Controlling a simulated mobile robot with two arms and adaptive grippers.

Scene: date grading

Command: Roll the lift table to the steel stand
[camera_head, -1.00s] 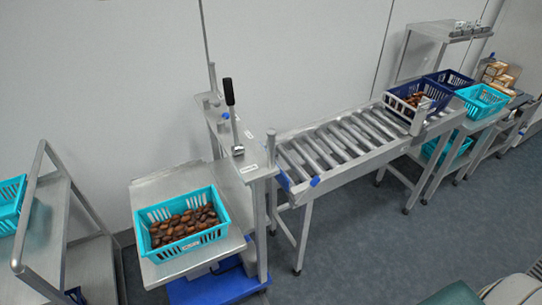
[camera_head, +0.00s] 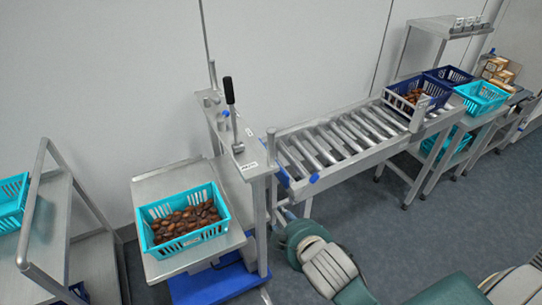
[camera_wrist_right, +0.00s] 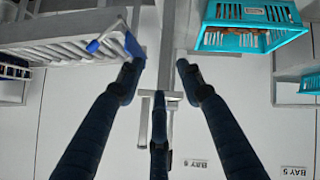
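The lift table has a steel top (camera_head: 155,183) and a blue base (camera_head: 215,287). A turquoise crate (camera_head: 224,217) of brown dates sits on its top. A steel frame with a black-handled lever (camera_head: 229,90) stands at its right; I cannot tell whether this is the steel stand or part of the table. My right arm comes in from the lower right, its wrist low in front of that frame. In the right wrist view my right gripper (camera_wrist_right: 160,85) has its dark fingers spread, with nothing between them that I can see gripped. My left gripper is not in view.
A roller conveyor (camera_head: 345,140) stands right of the frame, with a dark blue crate (camera_head: 440,91) at its far end. Another turquoise crate (camera_head: 482,96) is beyond it. A steel shelf cart (camera_head: 92,262) stands at the far left. The floor (camera_head: 410,235) in front is open.

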